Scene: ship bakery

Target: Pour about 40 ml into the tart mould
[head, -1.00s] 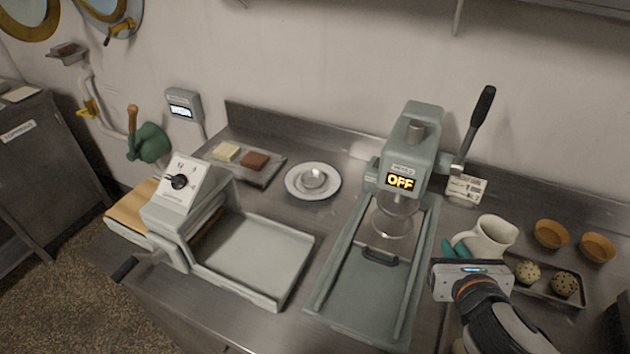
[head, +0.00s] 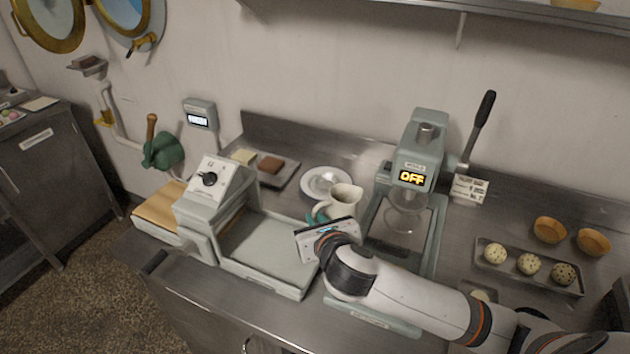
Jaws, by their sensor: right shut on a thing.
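The cream jug (head: 343,201) is in my right gripper (head: 321,215), whose green fingertips are shut at its left side. I see it from above, and it looks close to upright, held between the slicer tray and the press. Its level of liquid cannot be made out. The tart mould (head: 325,182), a small metal dish, sits on a white plate (head: 308,188) just behind the jug. The jug covers the front right part of the plate. No stream shows. My left gripper is not in view.
A press (head: 421,150) with an OFF display stands right of the jug, its lever up. A slicer (head: 213,190) with a wide tray stands left. At right are a tray of dough balls (head: 528,265) and two orange-brown cups (head: 550,230).

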